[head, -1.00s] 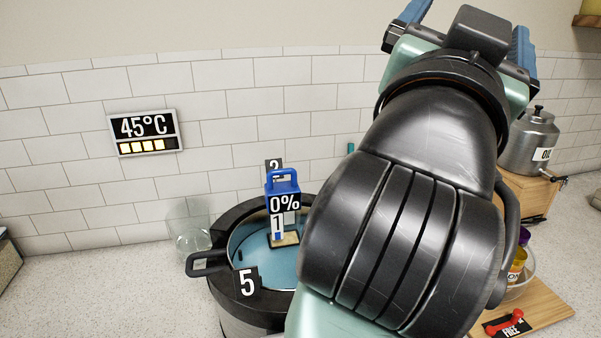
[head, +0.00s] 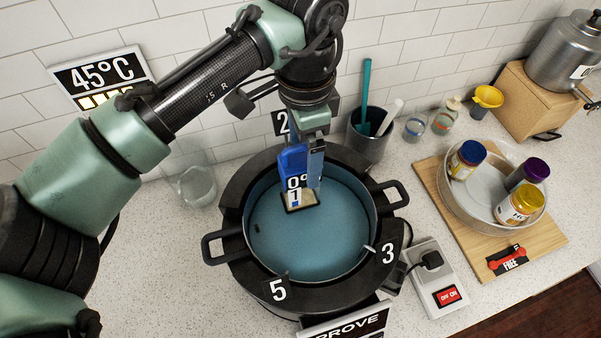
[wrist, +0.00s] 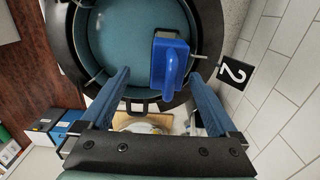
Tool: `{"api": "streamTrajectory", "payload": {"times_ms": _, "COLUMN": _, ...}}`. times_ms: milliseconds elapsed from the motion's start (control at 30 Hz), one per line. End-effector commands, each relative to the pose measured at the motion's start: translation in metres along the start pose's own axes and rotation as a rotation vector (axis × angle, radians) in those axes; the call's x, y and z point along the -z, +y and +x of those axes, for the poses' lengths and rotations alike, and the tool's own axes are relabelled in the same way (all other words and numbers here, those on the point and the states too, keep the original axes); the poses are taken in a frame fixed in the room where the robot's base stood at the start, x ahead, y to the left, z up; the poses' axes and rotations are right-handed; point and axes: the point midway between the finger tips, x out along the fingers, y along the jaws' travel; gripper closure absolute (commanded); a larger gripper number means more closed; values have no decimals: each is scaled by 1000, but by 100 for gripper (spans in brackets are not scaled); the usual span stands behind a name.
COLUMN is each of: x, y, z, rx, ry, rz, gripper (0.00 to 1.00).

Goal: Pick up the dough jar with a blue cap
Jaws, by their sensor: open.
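The jar with a blue cap (head: 466,161) stands in a clear round bowl (head: 447,203) at the right in the head view. A purple-capped jar (head: 528,173) and a yellow-capped jar (head: 519,206) share the bowl. My gripper (head: 305,172) is over the pot at the centre, well left of the bowl. In the wrist view my gripper (wrist: 160,76) has its two blue fingers wide apart and holds nothing. A blue-handled block (wrist: 170,62) marked 0% shows between and beyond the fingertips. I cannot make out the blue-capped jar in the wrist view.
The blue pot (head: 310,245) with a black rim and side handles fills the centre. The bowl rests on a wooden board (head: 550,243). A utensil holder (head: 368,135) and yellow funnel (head: 487,98) stand behind. A switch box (head: 436,275) lies between pot and board.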

Motion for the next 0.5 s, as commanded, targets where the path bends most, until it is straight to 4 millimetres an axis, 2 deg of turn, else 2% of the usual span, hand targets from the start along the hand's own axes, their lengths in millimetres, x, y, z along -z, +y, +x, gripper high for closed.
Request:
{"api": "streamTrajectory", "payload": {"times_ms": 100, "x": 0, "y": 0, "z": 14, "rx": 0, "ry": 0, "rz": -1, "gripper": 5}}
{"api": "streamTrajectory", "payload": {"times_ms": 367, "x": 0, "y": -4, "z": 31, "rx": 0, "ry": 0, "rz": 0, "gripper": 5}}
{"api": "streamTrajectory", "payload": {"times_ms": 500, "x": 0, "y": -8, "z": 49, "rx": 1, "ry": 0, "rz": 0, "gripper": 5}}
